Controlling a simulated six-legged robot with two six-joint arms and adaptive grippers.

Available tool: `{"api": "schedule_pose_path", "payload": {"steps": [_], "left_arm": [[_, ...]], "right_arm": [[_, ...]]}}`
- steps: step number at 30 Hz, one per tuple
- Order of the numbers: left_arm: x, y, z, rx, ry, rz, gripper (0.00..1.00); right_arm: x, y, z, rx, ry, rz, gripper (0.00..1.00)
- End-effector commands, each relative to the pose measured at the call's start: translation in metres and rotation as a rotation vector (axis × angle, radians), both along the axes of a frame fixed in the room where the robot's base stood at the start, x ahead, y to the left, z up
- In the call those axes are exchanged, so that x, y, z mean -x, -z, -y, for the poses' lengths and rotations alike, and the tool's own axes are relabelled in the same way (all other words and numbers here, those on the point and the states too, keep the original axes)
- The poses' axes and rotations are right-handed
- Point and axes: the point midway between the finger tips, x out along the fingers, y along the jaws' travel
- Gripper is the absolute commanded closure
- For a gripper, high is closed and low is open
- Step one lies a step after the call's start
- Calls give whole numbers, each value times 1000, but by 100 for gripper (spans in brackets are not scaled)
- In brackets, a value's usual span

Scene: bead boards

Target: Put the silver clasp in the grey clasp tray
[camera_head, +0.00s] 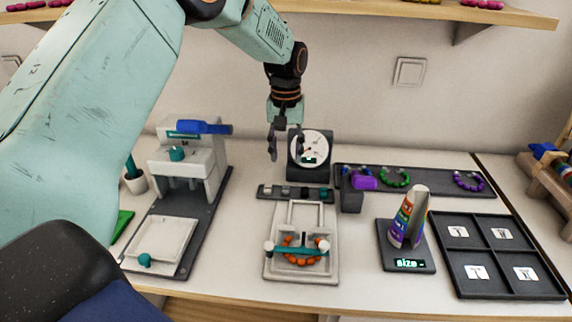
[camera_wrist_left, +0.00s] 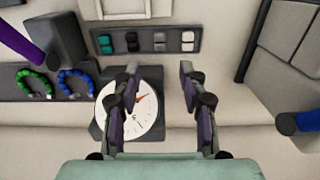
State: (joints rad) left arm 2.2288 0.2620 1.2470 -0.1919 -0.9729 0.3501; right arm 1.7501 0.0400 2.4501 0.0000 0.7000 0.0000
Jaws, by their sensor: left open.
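A dark grey strip tray (camera_head: 295,193) with several small wells lies in front of the dial scale; it also shows at the top of the left wrist view (camera_wrist_left: 146,40). Its wells hold small teal, black, grey and pale pieces. The palest piece (camera_wrist_left: 187,40), at the strip's right end in the wrist view, looks like the silver clasp, though it is too small to be sure. My left gripper (camera_head: 284,152) points down beside the dial scale, behind the strip and above it. Its fingers (camera_wrist_left: 159,75) are open with nothing between them. My right gripper is out of view.
The dial scale (camera_head: 309,174) stands close to the left fingers. A bracelet board (camera_head: 272,277) lies in front of the strip. A white press (camera_head: 205,165) stands left, a bracelet tray (camera_head: 440,187) right. A cone on a size display (camera_head: 408,266) and a card tray (camera_head: 498,265) are front right.

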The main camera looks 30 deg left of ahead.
Motion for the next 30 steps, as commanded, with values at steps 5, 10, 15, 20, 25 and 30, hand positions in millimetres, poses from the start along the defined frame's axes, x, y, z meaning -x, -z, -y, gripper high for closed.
{"api": "schedule_pose_path", "payload": {"steps": [5,10,15,20,25,30], "left_arm": [[0,-19,0,0,0,0,58],[0,-24,0,0,0,0,58],[0,-23,0,0,0,0,58],[0,-23,0,0,0,0,58],[0,-23,0,0,0,0,58],[0,-23,0,0,0,0,58]], "right_arm": [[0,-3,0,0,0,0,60],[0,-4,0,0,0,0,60],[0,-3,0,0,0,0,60],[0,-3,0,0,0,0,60],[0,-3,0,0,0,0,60],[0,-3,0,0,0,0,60]]}}
